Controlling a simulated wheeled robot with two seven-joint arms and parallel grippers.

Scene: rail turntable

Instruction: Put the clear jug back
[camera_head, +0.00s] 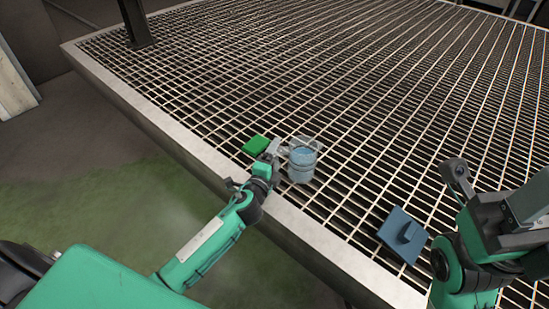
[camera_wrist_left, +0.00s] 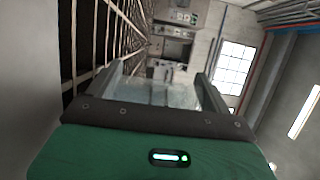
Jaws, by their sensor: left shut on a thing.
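The clear jug (camera_head: 302,163) is upright at the near edge of the metal grating and looks bluish inside. My left gripper (camera_head: 279,149) reaches it from the left and is shut on it. In the left wrist view the clear jug (camera_wrist_left: 160,93) shows as a see-through wall between the two fingers of the left gripper (camera_wrist_left: 160,85). I cannot tell whether its base touches the grating. My right arm is at the right of the head view; its fingers are not clear enough to tell open from shut.
A green flat piece (camera_head: 256,145) lies on the grating just left of the jug. A blue square plate with a raised block (camera_head: 403,235) lies to the right, near my right arm. A pale rim (camera_head: 150,130) edges the grating (camera_head: 400,80), which is bare farther back.

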